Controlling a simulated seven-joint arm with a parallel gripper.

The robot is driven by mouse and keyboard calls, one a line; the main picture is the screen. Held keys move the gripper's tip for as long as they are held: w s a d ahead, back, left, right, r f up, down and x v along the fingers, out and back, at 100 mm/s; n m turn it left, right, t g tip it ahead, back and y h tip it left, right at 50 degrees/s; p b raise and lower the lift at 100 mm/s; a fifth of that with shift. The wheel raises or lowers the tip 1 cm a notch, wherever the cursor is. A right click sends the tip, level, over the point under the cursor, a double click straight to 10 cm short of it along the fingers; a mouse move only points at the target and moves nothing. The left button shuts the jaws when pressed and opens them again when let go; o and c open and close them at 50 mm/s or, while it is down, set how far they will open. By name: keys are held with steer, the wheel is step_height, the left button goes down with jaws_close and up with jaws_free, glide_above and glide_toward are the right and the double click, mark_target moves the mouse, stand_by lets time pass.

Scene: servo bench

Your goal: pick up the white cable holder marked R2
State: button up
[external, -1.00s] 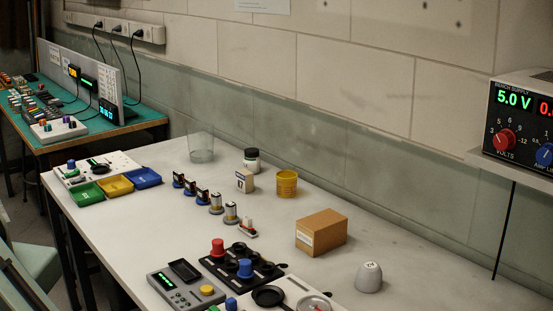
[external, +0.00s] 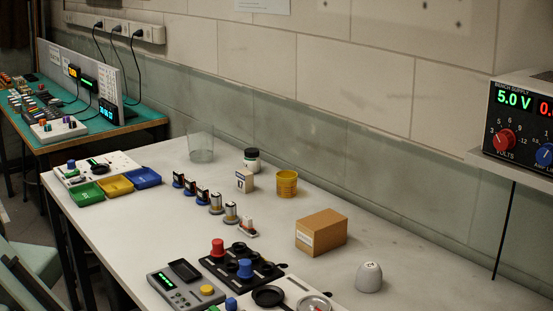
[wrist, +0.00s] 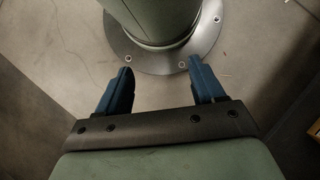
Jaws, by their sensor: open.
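A small white dome-shaped piece (external: 368,278) stands on the right part of the white bench in the external view. It carries a small dark marking that is too small to read surely; it is the one piece there that fits the white cable holder. My gripper (wrist: 160,68) shows only in the wrist view. Its two blue fingers are apart with nothing between them, above a grey floor and a round metal base plate. No cable holder shows in the wrist view, and my gripper is not visible in the external view.
A brown box (external: 321,232) stands left of the white piece. A black socket board (external: 216,268) and a round-dished white panel (external: 290,287) lie toward the front. A yellow tub (external: 287,184) stands farther back. The bench right of the white piece is clear.

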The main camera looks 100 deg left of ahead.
steer(key=c, duration=0.4)
steer(key=shift+o, duration=0.2)
